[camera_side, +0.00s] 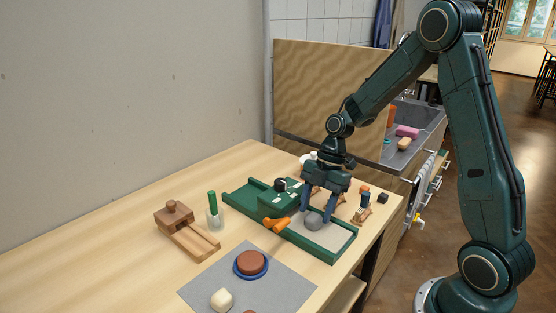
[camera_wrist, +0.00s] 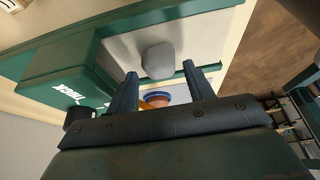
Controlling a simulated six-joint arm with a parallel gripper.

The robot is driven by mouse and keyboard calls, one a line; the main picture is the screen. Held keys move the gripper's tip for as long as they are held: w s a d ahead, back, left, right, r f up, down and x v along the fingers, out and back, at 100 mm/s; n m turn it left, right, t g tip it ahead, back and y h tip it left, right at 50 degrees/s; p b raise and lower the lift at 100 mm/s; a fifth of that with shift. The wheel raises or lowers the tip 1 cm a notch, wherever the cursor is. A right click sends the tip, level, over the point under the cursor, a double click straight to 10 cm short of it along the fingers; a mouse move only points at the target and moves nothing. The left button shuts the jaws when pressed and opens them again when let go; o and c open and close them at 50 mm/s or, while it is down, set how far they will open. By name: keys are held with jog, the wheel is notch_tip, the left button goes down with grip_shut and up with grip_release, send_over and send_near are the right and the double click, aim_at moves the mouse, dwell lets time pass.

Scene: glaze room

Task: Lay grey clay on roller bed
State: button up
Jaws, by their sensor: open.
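The grey clay (camera_side: 313,221) is a rounded lump on the pale bed of the green roller machine (camera_side: 327,255). In the wrist view the clay (camera_wrist: 158,60) shows just beyond my fingertips, over the pale bed (camera_wrist: 205,42). My gripper (camera_side: 317,216) points down over the bed, with one finger to each side of the clay. The gripper (camera_wrist: 160,75) is open, and a gap shows between each finger and the clay in the wrist view. The clay appears to rest on the bed. Its underside is hidden.
An orange handle (camera_side: 277,224) and a black knob (camera_side: 280,185) sit on the machine. A grey mat (camera_side: 285,292) holds a red-brown disc (camera_side: 251,262) on a blue dish and a cream lump (camera_side: 221,299). A wooden block tool (camera_side: 187,233) and a green-handled tool (camera_side: 212,203) stand left.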

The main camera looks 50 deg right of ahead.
jog(key=v, duration=1)
jog(key=shift+r, duration=0.2)
jog(key=shift+d, duration=0.15)
jog(key=s+a+r+m+t+h, duration=0.2)
jog(key=s+a+r+m+h, duration=0.1)
jog(key=s+a+r+m, duration=0.45)
jog(key=s+a+r+m+t+h, duration=0.1)
jog(key=s+m+t, duration=0.2)
jog(key=s+m, duration=0.7)
jog(key=shift+s+a+t, duration=0.3)
jog(key=shift+s+a, duration=0.05)
jog(key=shift+s, duration=0.15)
jog(key=shift+w+r+m, duration=0.1)
jog(key=shift+r+m, duration=0.05)
jog(key=shift+m, duration=0.1)
dwell(0.8)
